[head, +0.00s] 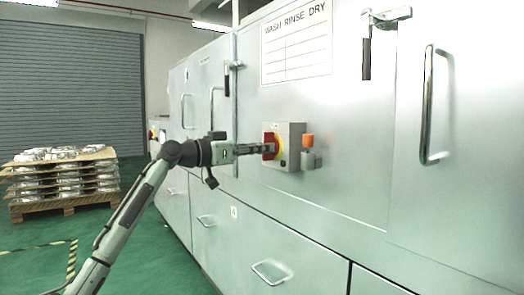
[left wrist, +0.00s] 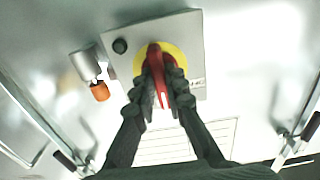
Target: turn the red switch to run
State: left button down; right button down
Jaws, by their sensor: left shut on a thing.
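The red switch (head: 268,146) sits on a yellow disc on a grey box fixed to the front of the washing machine. In the left wrist view the red switch (left wrist: 155,60) is a red handle over the yellow disc (left wrist: 180,58). My left gripper (head: 264,149) reaches it from the left; its two fingers (left wrist: 164,92) are closed on either side of the red handle. The fingers hide part of the handle and most label text, so I cannot read its position. My right gripper is not in view.
An orange-topped fitting (head: 307,141) sticks out just right of the switch box (head: 293,130). Door handles (head: 428,105) and latches (head: 367,58) project from the machine. A pallet of castings (head: 62,205) stands at far left. Green floor between is clear.

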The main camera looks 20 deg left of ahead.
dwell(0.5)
pick_arm(q)
jog(key=c, duration=1.6)
grip_release()
jog(key=shift+o, duration=0.2)
jog(key=v, duration=1.2)
